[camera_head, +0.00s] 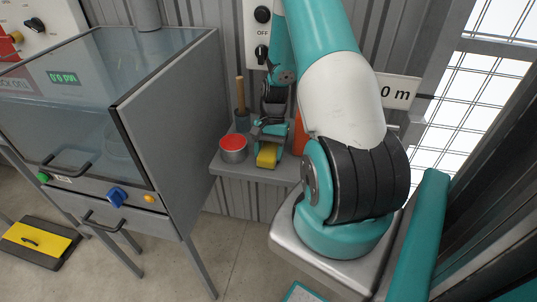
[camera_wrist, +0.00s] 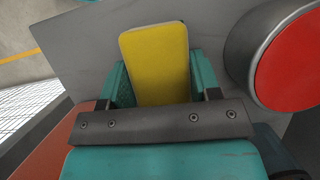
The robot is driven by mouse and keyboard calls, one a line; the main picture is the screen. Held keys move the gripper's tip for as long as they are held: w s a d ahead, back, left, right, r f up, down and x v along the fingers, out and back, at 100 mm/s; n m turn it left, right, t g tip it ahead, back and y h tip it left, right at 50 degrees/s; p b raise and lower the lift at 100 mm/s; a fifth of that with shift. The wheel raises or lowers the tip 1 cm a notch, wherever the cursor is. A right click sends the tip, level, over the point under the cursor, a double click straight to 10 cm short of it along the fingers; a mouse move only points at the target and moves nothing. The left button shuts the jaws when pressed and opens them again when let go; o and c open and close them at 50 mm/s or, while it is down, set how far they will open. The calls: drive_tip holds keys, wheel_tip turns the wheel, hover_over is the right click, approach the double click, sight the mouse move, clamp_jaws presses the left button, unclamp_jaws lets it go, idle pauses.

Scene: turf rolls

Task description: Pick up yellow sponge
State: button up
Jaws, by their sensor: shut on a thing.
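The yellow sponge (camera_wrist: 156,62) sits between the two teal fingers of my gripper (camera_wrist: 160,85) in the wrist view. The fingers press on its left and right sides, and its lower end is hidden behind the gripper's dark bar. In the head view the sponge (camera_head: 267,155) shows under my gripper (camera_head: 268,142), at the front of a small grey shelf. I cannot tell whether the sponge still touches the shelf.
A grey can with a red top (camera_head: 233,148) stands just left of the sponge; it is close by in the wrist view (camera_wrist: 295,60). A dark pot with a wooden handle (camera_head: 241,115) is behind it. An orange object (camera_head: 299,135) stands right. A glass-fronted grey cabinet (camera_head: 175,110) is left of the shelf (camera_head: 245,171).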

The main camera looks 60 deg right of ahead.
sight(269, 150)
wheel_tip(269, 150, up, 20)
drive_tip(key=shift+r, duration=0.15)
idle(0.4)
